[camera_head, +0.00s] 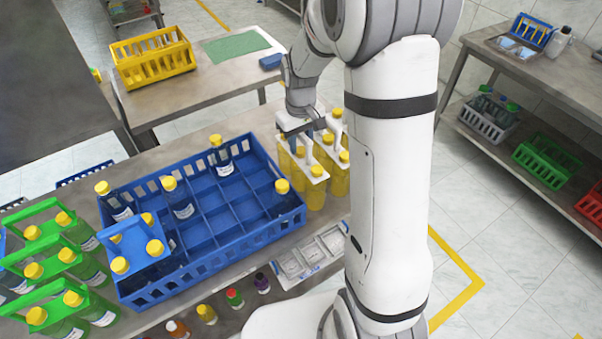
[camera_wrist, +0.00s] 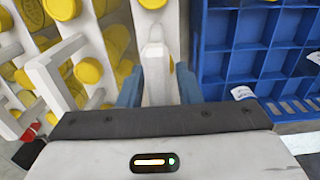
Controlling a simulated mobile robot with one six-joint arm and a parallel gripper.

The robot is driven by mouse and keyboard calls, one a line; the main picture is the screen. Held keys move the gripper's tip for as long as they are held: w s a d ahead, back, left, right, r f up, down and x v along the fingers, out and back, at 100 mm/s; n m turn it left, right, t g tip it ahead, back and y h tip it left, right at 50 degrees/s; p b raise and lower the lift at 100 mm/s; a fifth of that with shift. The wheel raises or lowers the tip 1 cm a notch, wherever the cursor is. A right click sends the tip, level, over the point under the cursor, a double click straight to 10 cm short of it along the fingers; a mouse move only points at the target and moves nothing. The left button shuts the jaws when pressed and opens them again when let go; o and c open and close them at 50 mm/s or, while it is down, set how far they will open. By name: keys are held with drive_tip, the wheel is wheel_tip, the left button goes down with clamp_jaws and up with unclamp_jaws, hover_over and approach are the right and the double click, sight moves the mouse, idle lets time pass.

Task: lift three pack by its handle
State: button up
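White carriers with yellow-capped yellow bottles stand on the table right of the blue crate. The nearest three pack (camera_head: 314,168) shows in the head view, partly hidden by my wrist. My gripper (camera_head: 308,134) is down at the top of these packs. In the wrist view, the white handle (camera_wrist: 155,72) stands between the two blue fingers of my gripper (camera_wrist: 159,88). The left finger lies close against the handle, and a thin gap seems to show on the right. Whether the fingers press on it cannot be told.
The blue crate (camera_head: 243,232) with several dark bottles and a blue carrier (camera_head: 132,243) stands left of the packs. Green carriers (camera_head: 62,255) stand at the far left. A tray of small parts (camera_head: 310,258) lies in front. A yellow crate (camera_head: 153,60) is on the table behind.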

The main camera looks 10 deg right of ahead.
clamp_jaws()
drive_tip(key=shift+r, duration=0.1)
idle(1.0)
